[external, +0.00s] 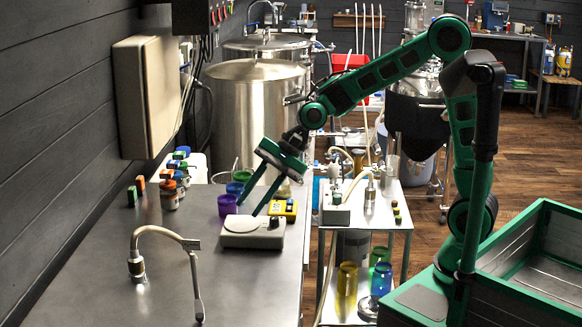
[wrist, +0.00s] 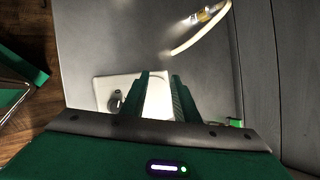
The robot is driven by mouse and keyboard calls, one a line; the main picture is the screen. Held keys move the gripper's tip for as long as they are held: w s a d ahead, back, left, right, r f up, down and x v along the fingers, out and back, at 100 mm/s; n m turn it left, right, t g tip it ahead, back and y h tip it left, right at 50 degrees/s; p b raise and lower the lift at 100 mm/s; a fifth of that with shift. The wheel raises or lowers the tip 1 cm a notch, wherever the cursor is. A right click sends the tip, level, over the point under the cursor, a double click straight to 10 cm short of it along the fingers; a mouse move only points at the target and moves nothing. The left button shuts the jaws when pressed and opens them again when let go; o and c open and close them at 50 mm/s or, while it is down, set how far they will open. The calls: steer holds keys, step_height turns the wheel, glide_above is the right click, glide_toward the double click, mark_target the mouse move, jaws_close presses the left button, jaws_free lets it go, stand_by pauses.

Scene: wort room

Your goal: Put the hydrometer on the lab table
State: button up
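My gripper (external: 247,208) is over the grey metal table (external: 215,285), pointing down beside a low white device with a knob (external: 252,231). Its two fingers are apart in the wrist view (wrist: 158,85), and I see nothing held between them. The white device (wrist: 103,88) is below and between the fingers there. I cannot make out a hydrometer for certain in either view. A tall clear cylinder (external: 393,158) stands on the small white table (external: 375,215) to the right; whether it holds the hydrometer cannot be told.
A yellow block-like device (external: 283,210), a purple cup (external: 227,205) and several small bottles are close to my gripper. The table's front is mostly clear. Steel kettles (external: 255,110) stand behind.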

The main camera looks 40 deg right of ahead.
steer(key=w+d+h, duration=0.1)
steer(key=d, duration=0.4)
steer(key=w+d+t+h, duration=0.1)
steer(key=d, duration=0.4)
steer(key=w+d+f+n, duration=0.1)
steer(key=d, duration=0.4)
steer(key=shift+w+d+t+h, duration=0.15)
steer(key=shift+d+t+h, duration=0.05)
steer(key=shift+t+h, duration=0.2)
steer(key=s+d+n+h, duration=0.1)
steer(key=s+d+h, duration=0.1)
steer(key=d, duration=0.9)
steer(key=s+d+n+h, duration=0.1)
steer(key=s+d+h, duration=0.15)
steer(key=d, duration=0.75)
steer(key=s+d+f+g, duration=0.1)
steer(key=s+d, duration=0.7)
steer(key=s, duration=0.2)
steer(key=s+d+f+n+g, duration=0.1)
steer(key=s+d+g, duration=0.1)
steer(key=s+d, duration=0.6)
steer(key=s, duration=0.3)
steer(key=shift+d+h, duration=0.35)
steer(key=shift+f, duration=0.1)
